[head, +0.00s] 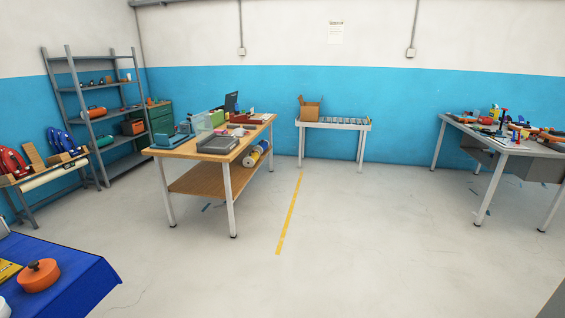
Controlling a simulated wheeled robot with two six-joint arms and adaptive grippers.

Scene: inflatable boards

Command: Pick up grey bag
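I cannot make out a grey bag for certain. A flat grey item (217,144) lies on the near right part of the wooden workbench (184,150); it looks like a tray or case, and at this distance I cannot tell if it is a bag. Neither of my grippers is in view.
A blue-covered table (78,283) with an orange round pot (39,276) is at the near left. A grey shelf rack (74,89) stands at the back left. A roller table (335,124) bears a cardboard box (309,109). A cluttered table (506,146) is right. The middle floor is clear.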

